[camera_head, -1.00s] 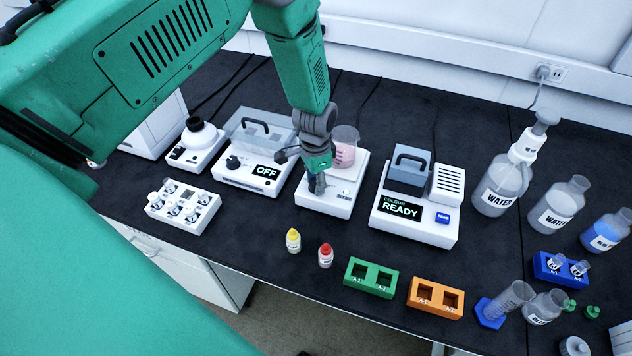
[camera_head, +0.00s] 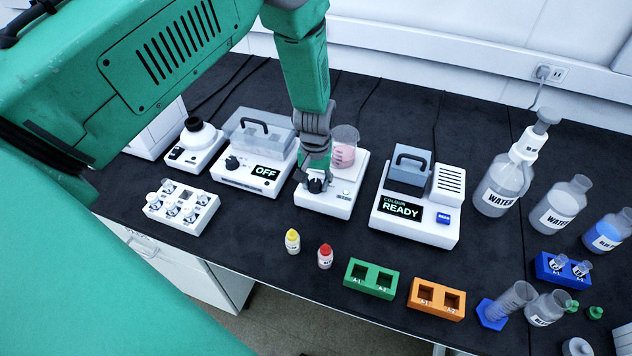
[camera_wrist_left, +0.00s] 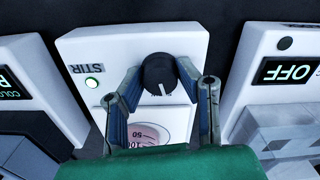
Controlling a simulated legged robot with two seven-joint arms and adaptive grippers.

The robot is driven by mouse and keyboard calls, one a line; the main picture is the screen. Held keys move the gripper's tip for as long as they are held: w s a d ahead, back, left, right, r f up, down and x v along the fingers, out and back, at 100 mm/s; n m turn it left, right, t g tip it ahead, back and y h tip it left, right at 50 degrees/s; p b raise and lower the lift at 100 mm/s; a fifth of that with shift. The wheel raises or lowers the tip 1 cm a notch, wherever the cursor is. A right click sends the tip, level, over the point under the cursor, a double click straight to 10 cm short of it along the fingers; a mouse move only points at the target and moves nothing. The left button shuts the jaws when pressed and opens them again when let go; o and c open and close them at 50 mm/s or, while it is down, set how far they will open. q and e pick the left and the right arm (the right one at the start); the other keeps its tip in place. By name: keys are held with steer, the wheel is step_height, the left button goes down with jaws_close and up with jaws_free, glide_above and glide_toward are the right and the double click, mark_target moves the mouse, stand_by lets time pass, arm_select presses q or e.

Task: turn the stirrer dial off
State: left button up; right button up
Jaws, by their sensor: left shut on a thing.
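The stirrer (camera_head: 340,200) is a white box in the middle of the bench, with a beaker of pink liquid (camera_head: 344,155) on it. The black dial (camera_wrist_left: 158,72) with a white pointer mark sits between the fingers of my left gripper (camera_wrist_left: 160,80). In the head view my left gripper (camera_head: 316,182) reaches down to the stirrer's front, shut on the dial and mostly hiding it. My right gripper is out of view.
Left of the stirrer stands a white device (camera_head: 235,178) reading OFF. To its right stands a colour reader (camera_head: 412,228) reading READY. Yellow-capped (camera_head: 292,241) and red-capped (camera_head: 325,256) bottles and green (camera_head: 371,279) and orange (camera_head: 436,299) racks stand in front.

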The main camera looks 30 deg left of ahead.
arm_select(q)
steer(key=n, duration=0.4)
steer(key=shift+w+r+n, duration=0.2)
steer(key=shift+w+n, duration=0.1)
steer(key=shift+w, duration=0.05)
steer(key=shift+n, duration=2.2)
steer(key=o, duration=1.1)
steer(key=shift+s+f, duration=0.1)
